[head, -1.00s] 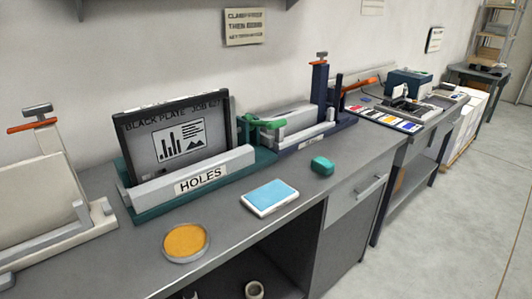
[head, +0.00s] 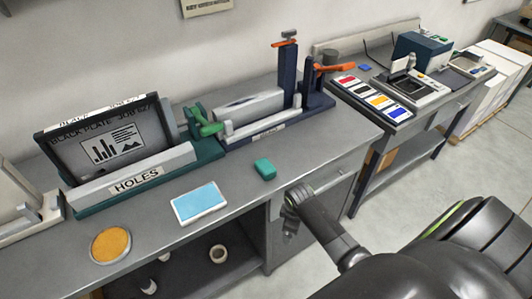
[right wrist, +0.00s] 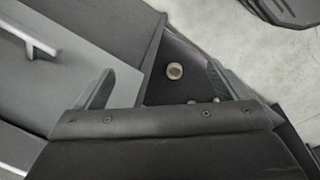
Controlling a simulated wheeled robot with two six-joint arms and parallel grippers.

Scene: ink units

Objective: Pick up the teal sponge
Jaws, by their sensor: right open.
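The teal sponge (head: 265,169) lies on the grey bench top near its front edge, right of the blue pad. My right gripper (head: 292,215) is in front of the bench edge, a little below and to the right of the sponge in the head view, apart from it. In the right wrist view, the two fingers of my right gripper (right wrist: 158,85) are spread wide with nothing between them. The sponge does not show in the right wrist view. My left gripper is not in view.
A blue pad (head: 199,203) and a round orange pad (head: 110,245) lie left of the sponge. A drawer handle (right wrist: 27,39) shows near my right gripper. Bench top around the sponge is clear.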

